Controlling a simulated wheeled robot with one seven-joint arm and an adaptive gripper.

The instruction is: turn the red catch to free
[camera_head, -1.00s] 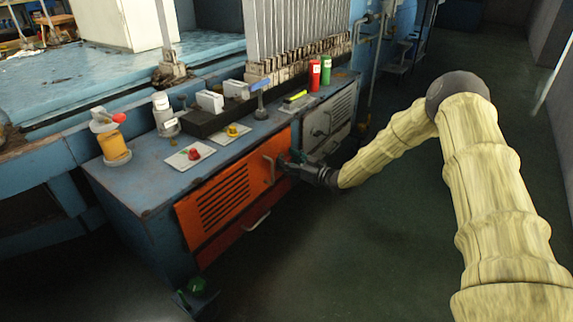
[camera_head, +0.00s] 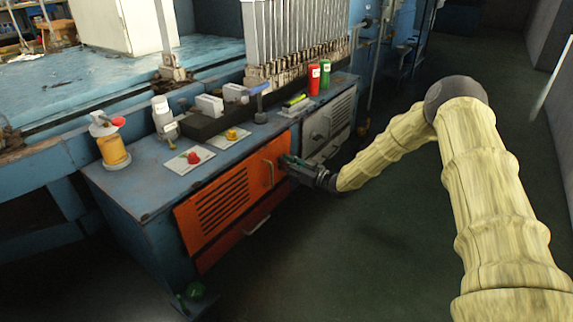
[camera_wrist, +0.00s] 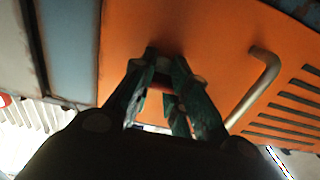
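My gripper (camera_head: 285,160) is at the right edge of the orange cabinet door (camera_head: 222,203), beside its handle (camera_head: 268,172). In the wrist view, both fingers (camera_wrist: 166,58) point at the orange door, with their tips close together at its surface. A small dark red piece (camera_wrist: 163,87) shows between the fingers; it may be the red catch, but the fingers hide most of it. I cannot tell whether the fingers grip it. The door looks closed in the head view.
A red knob (camera_head: 193,158) and a yellow knob (camera_head: 231,134) sit on plates on the blue cabinet top (camera_head: 148,183). A grey door (camera_head: 327,122) is to the right of the orange one. Open floor (camera_head: 380,260) lies in front.

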